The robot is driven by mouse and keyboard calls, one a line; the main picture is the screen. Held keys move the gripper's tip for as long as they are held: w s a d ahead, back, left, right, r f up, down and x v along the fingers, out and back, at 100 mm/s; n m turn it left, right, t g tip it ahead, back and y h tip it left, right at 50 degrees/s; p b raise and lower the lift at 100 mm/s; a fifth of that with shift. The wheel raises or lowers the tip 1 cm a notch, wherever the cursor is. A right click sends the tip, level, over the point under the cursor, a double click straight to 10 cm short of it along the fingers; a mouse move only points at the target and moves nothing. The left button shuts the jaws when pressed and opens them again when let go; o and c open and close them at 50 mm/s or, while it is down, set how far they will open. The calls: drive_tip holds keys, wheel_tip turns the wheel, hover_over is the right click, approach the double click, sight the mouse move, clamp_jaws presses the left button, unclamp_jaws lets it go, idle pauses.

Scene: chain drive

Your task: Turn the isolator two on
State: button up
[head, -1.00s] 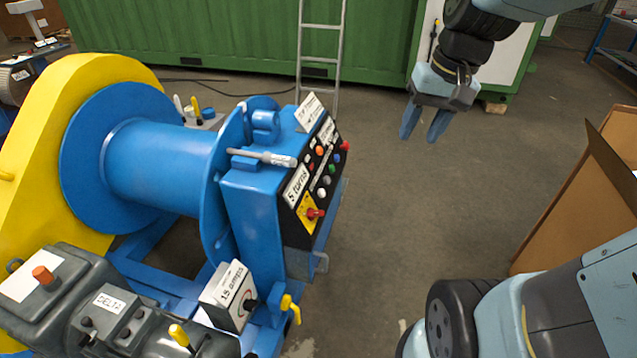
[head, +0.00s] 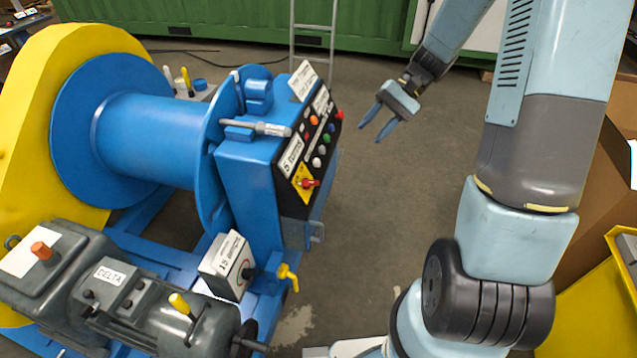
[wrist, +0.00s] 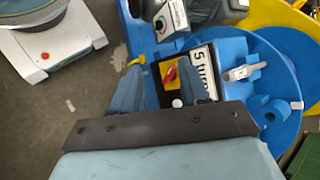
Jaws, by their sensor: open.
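A red rotary switch on a yellow plate (head: 308,183) sits low on the black control panel of the blue drum machine. It also shows in the wrist view (wrist: 170,74), between my two fingers. A grey box (head: 228,265) lower down has a black knob on its front. I cannot read a label naming either as isolator two. My gripper (head: 371,133) is open and empty, right of the panel and apart from it, with its fingers pointing down and left. In the wrist view my gripper (wrist: 167,66) frames the panel, whose right part is hidden by a finger.
Colored buttons (head: 325,138) sit above the red switch. A yellow valve handle (head: 289,277) juts out below the panel. The floor (head: 375,210) right of the machine is clear. A cardboard box (head: 612,180) stands at the right.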

drive_tip(key=w+f+m+y, duration=0.2)
drive_tip(key=w+f+y, duration=0.3)
drive_tip(key=f, duration=0.7)
drive_tip(key=m+t+y, duration=0.3)
drive_tip(key=m+y, duration=0.1)
drive_tip(key=y, duration=0.1)
approach(315, 184)
drive_tip(key=a, duration=0.9)
drive_tip(key=shift+s+a+r, duration=0.2)
drive_tip(key=shift+s+r, duration=0.05)
drive_tip(key=shift+r, duration=0.05)
clamp_jaws()
drive_tip(key=shift+d, duration=0.3)
drive_tip(key=shift+s+a+m, duration=0.1)
drive_tip(key=shift+a+m, duration=0.2)
drive_tip(key=shift+m, duration=0.2)
